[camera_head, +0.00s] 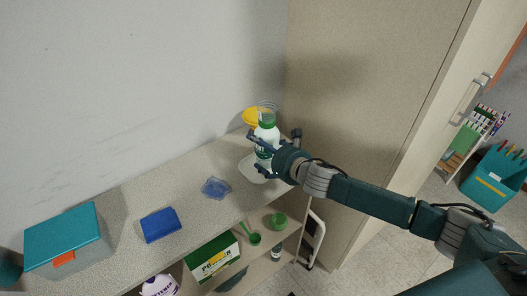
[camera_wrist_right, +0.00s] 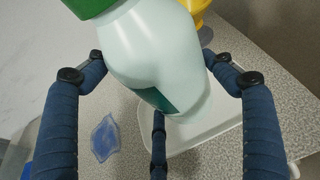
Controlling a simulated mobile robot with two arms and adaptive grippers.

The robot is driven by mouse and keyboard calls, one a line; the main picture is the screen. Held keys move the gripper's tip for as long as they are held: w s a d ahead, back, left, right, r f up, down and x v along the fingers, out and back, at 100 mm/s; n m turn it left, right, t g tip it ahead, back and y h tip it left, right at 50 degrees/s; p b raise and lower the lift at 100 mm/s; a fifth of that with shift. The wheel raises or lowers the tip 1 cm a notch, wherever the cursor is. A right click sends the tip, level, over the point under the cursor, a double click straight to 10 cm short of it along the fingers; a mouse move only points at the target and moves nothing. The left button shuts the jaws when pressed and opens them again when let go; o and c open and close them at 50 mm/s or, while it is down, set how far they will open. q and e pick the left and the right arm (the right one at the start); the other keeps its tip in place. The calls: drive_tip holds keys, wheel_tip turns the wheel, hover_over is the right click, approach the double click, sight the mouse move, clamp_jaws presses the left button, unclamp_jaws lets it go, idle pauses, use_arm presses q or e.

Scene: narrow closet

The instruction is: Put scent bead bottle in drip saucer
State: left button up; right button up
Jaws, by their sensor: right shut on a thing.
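In the right wrist view the bottle (camera_wrist_right: 150,50) fills the space between the dark fingers (camera_wrist_right: 155,85).
A yellow object (camera_head: 250,116) stands behind the bottle. A blue crumpled packet (camera_head: 215,188), a blue box (camera_head: 161,225) and a teal bin (camera_head: 65,238) lie to the left on the shelf top. A closet panel (camera_head: 370,90) rises close on the right.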

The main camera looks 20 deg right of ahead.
drive_tip(key=shift+w+f, duration=0.1)
drive_tip(key=shift+f, duration=0.5)
use_arm(q)
drive_tip(key=shift+w, duration=0.25)
use_arm(e)
drive_tip(key=shift+f, duration=0.15)
drive_tip(key=o, duration=1.9)
use_arm(q)
drive_tip(key=shift+w, duration=0.1)
